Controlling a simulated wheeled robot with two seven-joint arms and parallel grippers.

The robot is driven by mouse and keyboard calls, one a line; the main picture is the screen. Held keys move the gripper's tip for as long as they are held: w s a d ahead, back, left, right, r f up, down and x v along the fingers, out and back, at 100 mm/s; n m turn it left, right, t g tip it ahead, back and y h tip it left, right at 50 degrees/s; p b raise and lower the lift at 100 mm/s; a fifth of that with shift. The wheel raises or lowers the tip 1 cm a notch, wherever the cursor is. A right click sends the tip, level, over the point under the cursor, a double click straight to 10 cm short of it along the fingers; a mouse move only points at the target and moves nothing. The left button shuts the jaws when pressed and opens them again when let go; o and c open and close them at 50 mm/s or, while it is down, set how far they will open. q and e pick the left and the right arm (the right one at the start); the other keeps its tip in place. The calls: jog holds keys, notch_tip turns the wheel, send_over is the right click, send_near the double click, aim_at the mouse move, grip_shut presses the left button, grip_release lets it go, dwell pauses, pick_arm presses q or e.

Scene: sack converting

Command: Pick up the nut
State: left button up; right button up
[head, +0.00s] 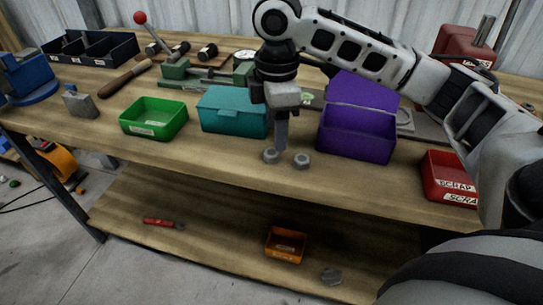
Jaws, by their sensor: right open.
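Two small grey round pieces that look like nuts lie near the bench's front edge, a left one (271,156) and a right one (301,161). They are too small to tell apart in detail. My right gripper (281,146) points down just above and between them in the picture, closest to the left one. Its jaws are open, seen nearly edge-on, and I see nothing held in them. I cannot tell whether a fingertip touches the left piece. My left gripper is not in view.
A teal box (233,111) stands left of my gripper and an open purple box (357,133) right of it. A green bin (154,118) and a red scrap bin (449,176) stand farther out. An orange bin (286,245) sits on the lower shelf.

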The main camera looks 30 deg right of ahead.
aim_at(271, 152)
jog(key=f, duration=0.5)
jog(key=shift+w+a+f+b, duration=0.1)
jog(key=shift+w+a+b, duration=0.05)
jog(key=shift+a+b, duration=0.25)
jog(key=c, duration=1.1)
